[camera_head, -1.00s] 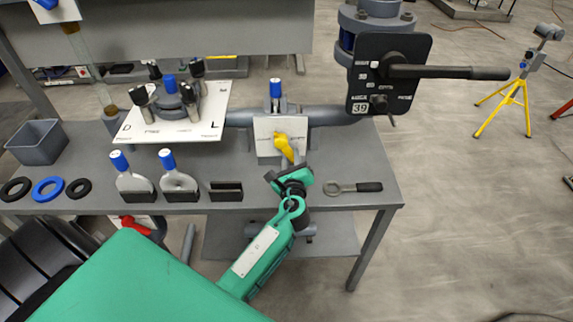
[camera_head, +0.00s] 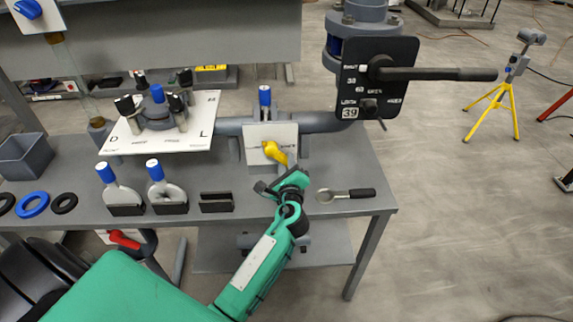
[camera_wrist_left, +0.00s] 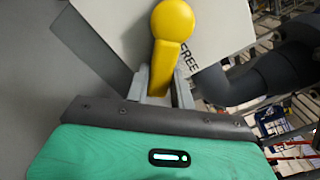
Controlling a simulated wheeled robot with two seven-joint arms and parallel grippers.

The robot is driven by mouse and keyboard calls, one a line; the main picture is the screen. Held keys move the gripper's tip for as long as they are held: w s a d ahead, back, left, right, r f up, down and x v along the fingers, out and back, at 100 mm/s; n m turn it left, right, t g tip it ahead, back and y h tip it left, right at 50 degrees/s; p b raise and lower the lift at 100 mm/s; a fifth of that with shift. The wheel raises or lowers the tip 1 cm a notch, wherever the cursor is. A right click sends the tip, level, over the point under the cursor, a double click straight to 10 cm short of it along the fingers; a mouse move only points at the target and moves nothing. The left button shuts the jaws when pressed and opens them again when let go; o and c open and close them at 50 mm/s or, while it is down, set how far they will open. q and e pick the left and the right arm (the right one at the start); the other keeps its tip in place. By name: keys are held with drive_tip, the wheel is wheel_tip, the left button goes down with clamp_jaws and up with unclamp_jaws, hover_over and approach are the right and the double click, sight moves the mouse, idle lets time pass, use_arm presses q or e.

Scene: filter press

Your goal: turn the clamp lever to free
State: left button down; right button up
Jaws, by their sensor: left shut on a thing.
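The yellow lever (camera_head: 274,151) sits on a white plate (camera_head: 257,134) on the bench, below a grey pipe. Its round end is on the plate, and its arm slants down to the right. My left gripper (camera_head: 288,172), on a green arm, is shut on the lever's arm. In the left wrist view, grey fingers lie on both sides of the yellow stem (camera_wrist_left: 163,65). The word FREE shows on the white plate (camera_wrist_left: 215,30), just right of the lever; the stem does not point at it. My right gripper is not in view.
A black panel (camera_head: 350,100) with a long black handle stands at the back right. A ring-ended tool (camera_head: 345,194) lies right of my gripper. A black holder (camera_head: 216,202) and blue-capped pieces (camera_head: 164,190) stand left.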

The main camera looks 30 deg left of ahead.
use_arm(q)
drive_tip(key=c, duration=1.2)
unclamp_jaws()
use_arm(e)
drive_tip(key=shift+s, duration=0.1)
use_arm(q)
drive_tip(key=shift+s+d, duration=0.3)
drive_tip(key=shift+s, duration=0.15)
drive_tip(key=b+v, duration=0.2)
drive_tip(key=v, duration=1.1)
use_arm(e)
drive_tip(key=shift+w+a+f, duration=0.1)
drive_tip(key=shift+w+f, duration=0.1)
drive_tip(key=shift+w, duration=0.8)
use_arm(q)
drive_tip(key=shift+a, duration=0.1)
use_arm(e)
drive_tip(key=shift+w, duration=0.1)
